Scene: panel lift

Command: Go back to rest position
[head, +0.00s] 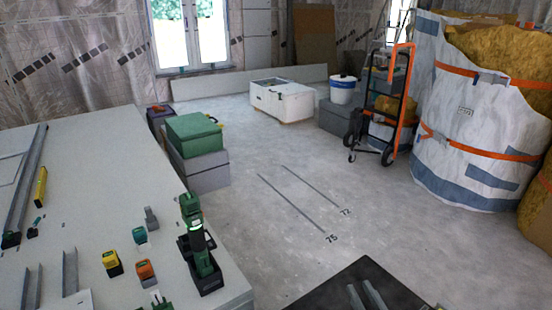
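My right gripper (366,295) shows at the bottom edge, right of centre. Its two grey fingers lie side by side with a narrow gap between them, and I see nothing held there. It is over a dark flat surface, clear of the worktable (95,160). The rest of that arm is cut off by the frame. My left gripper is not in view.
Left, the worktable carries a green tool (196,235), small coloured tools and metal profiles. A green case (194,135) sits on grey boxes beside it. A hand truck (395,95) and large white bag (465,135) stand right. The middle floor is clear.

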